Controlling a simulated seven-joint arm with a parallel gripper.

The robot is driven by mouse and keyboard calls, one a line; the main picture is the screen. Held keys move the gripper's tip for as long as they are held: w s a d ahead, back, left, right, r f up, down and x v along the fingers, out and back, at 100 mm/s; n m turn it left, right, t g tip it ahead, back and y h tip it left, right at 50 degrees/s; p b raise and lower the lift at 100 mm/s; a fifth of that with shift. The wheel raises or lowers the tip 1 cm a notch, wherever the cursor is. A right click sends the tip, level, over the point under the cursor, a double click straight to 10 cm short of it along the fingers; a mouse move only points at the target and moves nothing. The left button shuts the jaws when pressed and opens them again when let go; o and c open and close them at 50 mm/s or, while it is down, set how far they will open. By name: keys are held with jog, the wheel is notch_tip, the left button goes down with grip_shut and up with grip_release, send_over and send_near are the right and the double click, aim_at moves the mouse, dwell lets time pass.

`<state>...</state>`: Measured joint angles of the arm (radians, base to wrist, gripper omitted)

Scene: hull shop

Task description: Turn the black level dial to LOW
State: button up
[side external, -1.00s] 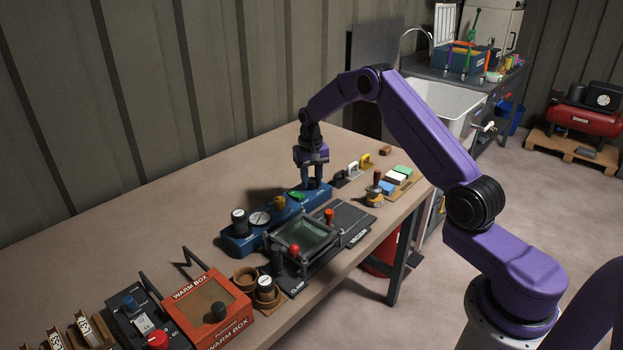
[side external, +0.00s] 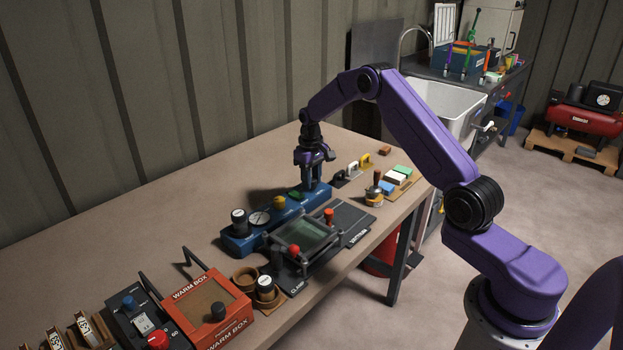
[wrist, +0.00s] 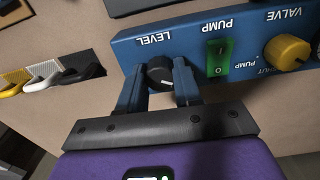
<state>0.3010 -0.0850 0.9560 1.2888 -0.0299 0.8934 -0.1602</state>
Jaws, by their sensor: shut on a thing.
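The black level dial (wrist: 159,73) sits at the left end of the blue panel (wrist: 135,47) in the wrist view, below the upside-down word LEVEL. My gripper (wrist: 160,80) is shut on the dial, one blue finger on each side of it. In the side external view my gripper (side external: 317,186) points down at the far end of the blue panel (side external: 240,241) and hides the dial. I cannot read the dial's pointer or a LOW mark.
Beside the dial are a green PUMP switch (wrist: 219,56) and a yellow VALVE knob (wrist: 287,52). A clamp frame with a red knob (side external: 293,250) stands in front of the panel. Hooked tools (wrist: 43,73) lie to the left in the wrist view. Bare bench lies behind the panel.

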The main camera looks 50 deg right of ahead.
jog(key=o, duration=1)
jog(key=shift+o, duration=0.2)
notch_tip(320, 180, up, 18)
jog(key=shift+a+f, duration=0.2)
jog(key=shift+f, duration=0.05)
